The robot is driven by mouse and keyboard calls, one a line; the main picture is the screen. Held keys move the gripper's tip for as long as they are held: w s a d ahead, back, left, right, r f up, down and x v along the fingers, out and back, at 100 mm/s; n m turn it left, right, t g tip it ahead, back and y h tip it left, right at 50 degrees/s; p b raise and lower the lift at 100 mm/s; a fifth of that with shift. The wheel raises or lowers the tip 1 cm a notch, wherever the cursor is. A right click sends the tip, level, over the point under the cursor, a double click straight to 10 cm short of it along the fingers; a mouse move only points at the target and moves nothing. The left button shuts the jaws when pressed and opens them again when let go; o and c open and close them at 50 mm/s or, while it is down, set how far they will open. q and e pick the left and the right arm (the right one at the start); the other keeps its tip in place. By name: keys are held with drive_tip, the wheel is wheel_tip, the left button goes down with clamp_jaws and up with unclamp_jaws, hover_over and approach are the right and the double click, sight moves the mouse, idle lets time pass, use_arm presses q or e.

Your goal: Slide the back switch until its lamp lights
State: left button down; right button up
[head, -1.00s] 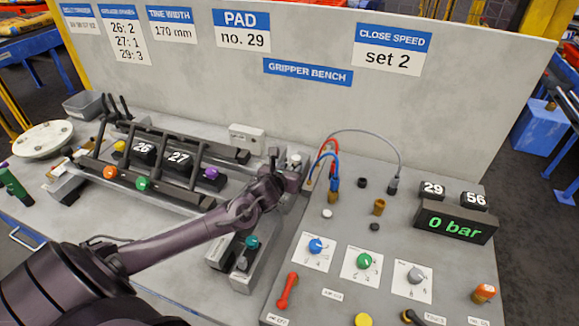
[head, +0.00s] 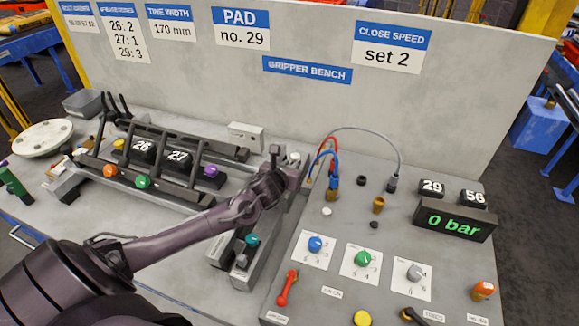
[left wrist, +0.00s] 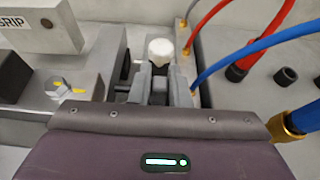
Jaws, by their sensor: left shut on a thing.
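My left gripper (head: 289,170) reaches to the back of the bench, at the left edge of the control panel. My right gripper is not in view.
Blue and red hoses (head: 326,163) rise close to the right of my gripper. A rack with black bars (head: 180,165) lies to the left. A teal knob (head: 252,240) stands on a grey block nearer the front. The upright board (head: 290,110) closes off the back.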

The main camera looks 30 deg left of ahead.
use_arm(q)
drive_tip(key=shift+s, duration=0.25)
drive_tip(key=c, duration=1.4)
unclamp_jaws()
drive_tip(key=shift+o, duration=0.2)
drive_tip(key=b+v, duration=0.1)
drive_tip(key=v, duration=0.5)
drive_tip(key=shift+s+d+b, duration=0.15)
drive_tip(key=shift+s+b, duration=0.15)
drive_tip(key=shift+s+d+r, duration=0.15)
drive_tip(key=shift+s+r, duration=0.1)
drive_tip(key=shift+s, duration=0.25)
